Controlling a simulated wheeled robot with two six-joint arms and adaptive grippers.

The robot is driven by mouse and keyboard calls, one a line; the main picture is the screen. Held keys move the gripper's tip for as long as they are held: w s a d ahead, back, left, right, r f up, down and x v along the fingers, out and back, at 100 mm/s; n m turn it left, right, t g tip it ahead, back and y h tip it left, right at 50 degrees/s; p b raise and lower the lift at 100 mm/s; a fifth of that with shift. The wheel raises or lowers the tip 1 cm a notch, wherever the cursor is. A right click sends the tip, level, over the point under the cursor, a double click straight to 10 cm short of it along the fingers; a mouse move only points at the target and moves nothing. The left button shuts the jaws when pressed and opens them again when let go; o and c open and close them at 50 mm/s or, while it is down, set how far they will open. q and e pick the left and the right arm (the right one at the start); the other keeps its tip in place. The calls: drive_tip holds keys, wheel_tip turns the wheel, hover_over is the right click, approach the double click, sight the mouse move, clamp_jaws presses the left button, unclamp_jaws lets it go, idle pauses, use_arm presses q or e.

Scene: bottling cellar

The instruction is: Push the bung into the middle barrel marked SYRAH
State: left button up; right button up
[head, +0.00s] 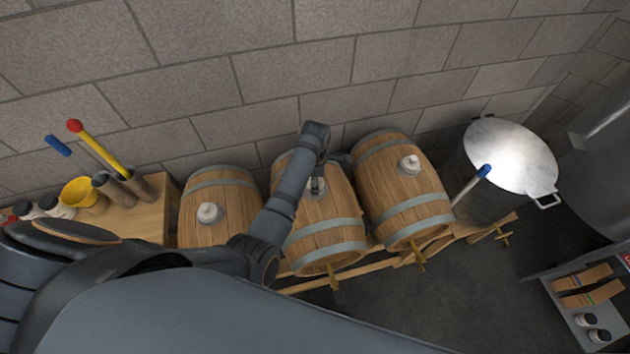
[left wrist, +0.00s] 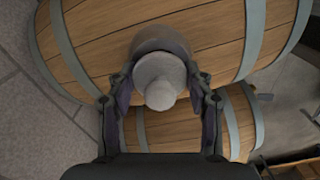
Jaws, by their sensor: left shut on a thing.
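The middle barrel (head: 328,231) lies on its side on a wooden rack between two others; no SYRAH lettering is legible. My left arm reaches across it, and my left gripper (head: 316,187) is at the barrel's top, largely hidden by the wrist. In the left wrist view my left gripper (left wrist: 160,88) has a finger on each side of a pale grey bung (left wrist: 160,80) and is shut on it. The bung is at a darker grey collar (left wrist: 160,38) on the barrel wood; how deep it sits I cannot tell. My right gripper is not in view.
The left barrel (head: 236,230) and right barrel (head: 402,188) each have a pale bung on top. A steel vat (head: 510,155) stands at the right. A wooden bench (head: 150,215) with tools and a yellow funnel (head: 82,193) is at the left. A block wall is close behind.

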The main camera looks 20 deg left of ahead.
use_arm(q)
drive_tip(key=shift+f, duration=0.25)
drive_tip(key=shift+s+f, duration=0.35)
drive_tip(key=shift+s, duration=0.05)
drive_tip(key=o, duration=1)
drive_tip(key=shift+f, duration=0.1)
drive_tip(key=shift+o, duration=1)
drive_tip(key=shift+w, duration=0.15)
drive_tip(key=shift+o, duration=0.3)
drive_tip(key=shift+w, duration=0.25)
drive_tip(key=o, duration=0.4)
drive_tip(key=shift+s, duration=0.1)
